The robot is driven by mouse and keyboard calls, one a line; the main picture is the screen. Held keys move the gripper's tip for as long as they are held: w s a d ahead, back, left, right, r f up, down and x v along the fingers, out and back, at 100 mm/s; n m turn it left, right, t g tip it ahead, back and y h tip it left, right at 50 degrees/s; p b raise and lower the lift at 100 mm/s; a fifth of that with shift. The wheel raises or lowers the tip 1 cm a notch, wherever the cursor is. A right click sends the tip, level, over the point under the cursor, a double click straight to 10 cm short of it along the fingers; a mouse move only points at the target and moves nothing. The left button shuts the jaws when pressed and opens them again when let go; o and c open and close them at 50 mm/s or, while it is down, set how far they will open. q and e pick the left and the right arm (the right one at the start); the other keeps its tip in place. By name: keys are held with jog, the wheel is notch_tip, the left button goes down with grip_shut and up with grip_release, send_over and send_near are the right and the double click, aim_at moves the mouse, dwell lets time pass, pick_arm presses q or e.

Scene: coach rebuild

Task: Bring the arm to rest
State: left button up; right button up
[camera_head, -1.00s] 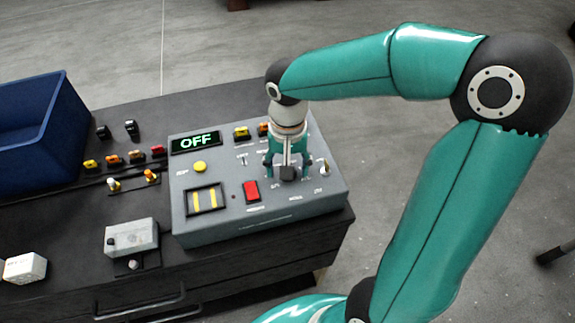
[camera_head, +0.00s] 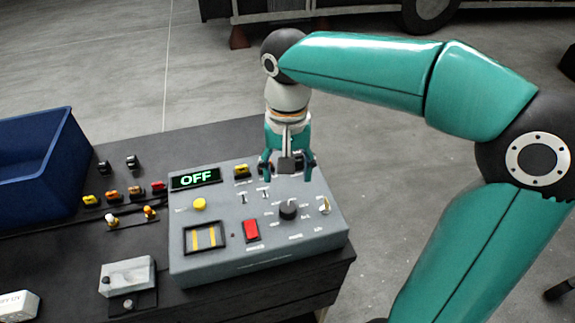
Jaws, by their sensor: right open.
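My right arm comes in from the right side. Its gripper (camera_head: 287,172) points down over the back part of a grey control panel (camera_head: 270,250) and is open with nothing between its fingers. The fingers appear to be above the panel, and part of its back row is hidden behind them. A black rotary knob (camera_head: 288,210) on the panel stands free in front of the gripper. The panel's display (camera_head: 195,179) reads OFF. My left gripper is not in view.
The panel sits on a dark workbench (camera_head: 230,145). A blue bin (camera_head: 40,165) stands at the left. Coloured switches (camera_head: 113,195) and a small grey box (camera_head: 127,275) lie on the bench. Grey floor is free behind and right of the bench.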

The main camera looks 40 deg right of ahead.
jog(key=shift+r, duration=0.45)
jog(key=shift+r, duration=0.1)
